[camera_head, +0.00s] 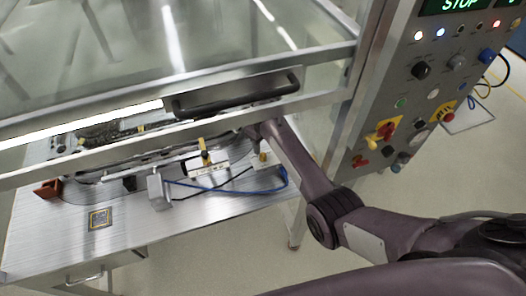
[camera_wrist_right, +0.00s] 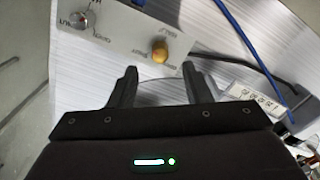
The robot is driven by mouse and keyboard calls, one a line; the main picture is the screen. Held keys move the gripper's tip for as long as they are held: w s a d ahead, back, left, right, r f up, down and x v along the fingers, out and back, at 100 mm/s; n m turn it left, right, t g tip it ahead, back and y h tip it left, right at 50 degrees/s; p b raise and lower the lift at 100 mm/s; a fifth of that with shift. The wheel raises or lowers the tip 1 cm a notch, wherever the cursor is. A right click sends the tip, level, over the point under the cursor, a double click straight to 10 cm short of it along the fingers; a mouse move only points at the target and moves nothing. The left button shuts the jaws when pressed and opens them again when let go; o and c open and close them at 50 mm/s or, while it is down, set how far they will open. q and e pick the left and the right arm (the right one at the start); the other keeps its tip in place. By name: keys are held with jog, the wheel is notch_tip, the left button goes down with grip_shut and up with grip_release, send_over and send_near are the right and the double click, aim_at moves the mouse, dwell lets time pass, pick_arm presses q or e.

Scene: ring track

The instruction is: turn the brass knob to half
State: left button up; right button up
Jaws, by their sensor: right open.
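The brass knob (camera_wrist_right: 160,50) sits on a white labelled plate (camera_wrist_right: 122,38) in the right wrist view. Its rounded top shows; its pointer, if any, is too small to read. My right gripper (camera_wrist_right: 162,86) is open, with its two dark fingers apart and nothing between them. The knob lies just beyond the fingertips, roughly centred between them, and I see no contact. In the head view my right arm reaches in under the clear guard's frame, and the fingers are hidden there. My left gripper is not in view.
A silver knob (camera_wrist_right: 84,20) is on the same plate. A blue cable (camera_head: 240,193) and a black cable run across the metal table (camera_head: 130,225). The guard's frame and black handle (camera_head: 235,95) are above the arm. A control panel (camera_head: 410,100) stands at right.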

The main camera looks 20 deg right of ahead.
aim_at(263, 154)
notch_tip(263, 154, down, 6)
jog(key=shift+r, duration=0.15)
grip_shut()
dwell(0.4)
